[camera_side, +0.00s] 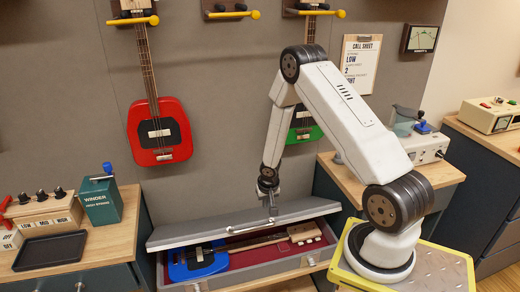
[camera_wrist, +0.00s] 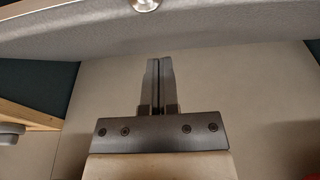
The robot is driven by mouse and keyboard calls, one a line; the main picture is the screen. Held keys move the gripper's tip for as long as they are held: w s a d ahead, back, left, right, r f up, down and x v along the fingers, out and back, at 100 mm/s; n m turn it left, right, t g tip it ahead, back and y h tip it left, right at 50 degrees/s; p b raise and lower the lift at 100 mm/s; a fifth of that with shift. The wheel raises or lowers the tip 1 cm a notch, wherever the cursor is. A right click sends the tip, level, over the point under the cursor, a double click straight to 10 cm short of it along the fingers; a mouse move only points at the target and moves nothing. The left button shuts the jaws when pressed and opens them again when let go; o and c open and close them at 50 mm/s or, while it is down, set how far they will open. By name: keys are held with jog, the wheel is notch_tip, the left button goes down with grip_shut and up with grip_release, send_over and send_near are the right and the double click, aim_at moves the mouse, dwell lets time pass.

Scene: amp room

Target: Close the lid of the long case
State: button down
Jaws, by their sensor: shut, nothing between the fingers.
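The long grey case (camera_side: 245,270) lies low between the benches, with a dark red lining. Its grey lid (camera_side: 190,233) is partly open, tilted over the back of the case, with a pale metal handle (camera_side: 249,227) along its front. A blue guitar (camera_side: 197,262) with a wooden neck lies inside, partly covered by the lid. My gripper (camera_side: 271,213) points down at the lid, right of its middle; I cannot tell whether it touches. In the wrist view my gripper (camera_wrist: 160,65) is shut and empty, with the lid's grey surface (camera_wrist: 220,30) across the top.
The left bench holds a green winder box (camera_side: 101,203), a black tray (camera_side: 49,250) and a box with knobs (camera_side: 42,212). A red guitar (camera_side: 160,140) hangs on the wall above the case. A right bench (camera_side: 430,178) stands behind my arm.

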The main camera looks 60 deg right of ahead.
jog(key=shift+a+r, duration=0.1)
jog(key=shift+r, duration=0.05)
dwell(0.7)
notch_tip(320, 180, up, 7)
jog(key=s+a, duration=0.1)
jog(key=shift+r, duration=0.15)
dwell(0.6)
jog(key=shift+s, duration=0.1)
jog(key=s+a+r+n, duration=0.3)
jog(key=a+r, duration=0.3)
jog(key=a, duration=0.4)
jog(key=s+a+r+n+t+y, duration=0.1)
jog(key=s+a+r+n, duration=0.2)
jog(key=a+r+n, duration=0.3)
jog(key=a+r, duration=0.1)
jog(key=a, duration=0.3)
jog(key=shift+s+a+r+y, duration=0.2)
jog(key=shift+s+a+y, duration=0.1)
jog(key=shift+a, duration=0.1)
jog(key=shift+w, duration=0.1)
